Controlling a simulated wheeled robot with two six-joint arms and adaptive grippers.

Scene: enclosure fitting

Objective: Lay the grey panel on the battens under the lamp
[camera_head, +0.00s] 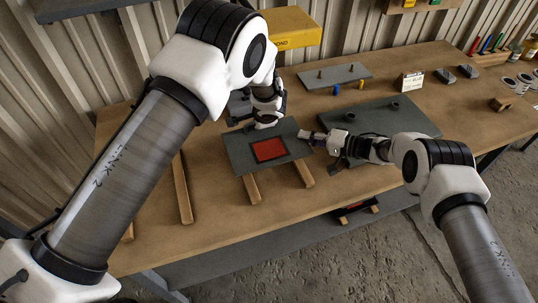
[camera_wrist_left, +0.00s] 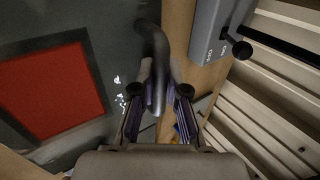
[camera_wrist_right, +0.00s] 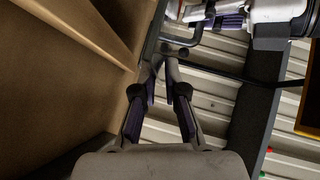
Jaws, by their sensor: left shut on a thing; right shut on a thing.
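The grey panel (camera_head: 238,158), with a red square on its face, is over two wooden battens (camera_head: 251,189) whose front ends stick out below it. I cannot tell whether it touches them. My left gripper (camera_head: 266,122) is at its far edge, shut on a dark curved handle (camera_wrist_left: 157,45); the panel's red square shows beside it in the left wrist view. My right gripper (camera_head: 312,137) is at its right edge, shut on a part that is mostly hidden by the fingers (camera_wrist_right: 171,60). A dark overhead fixture (camera_head: 75,8), perhaps the lamp, is at the upper left.
A grey box with a knob and switch labels (camera_wrist_left: 214,28) stands beyond the left gripper. Another dark grey plate (camera_head: 385,115) with two knobs lies to the right. Another batten (camera_head: 182,190) lies left.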

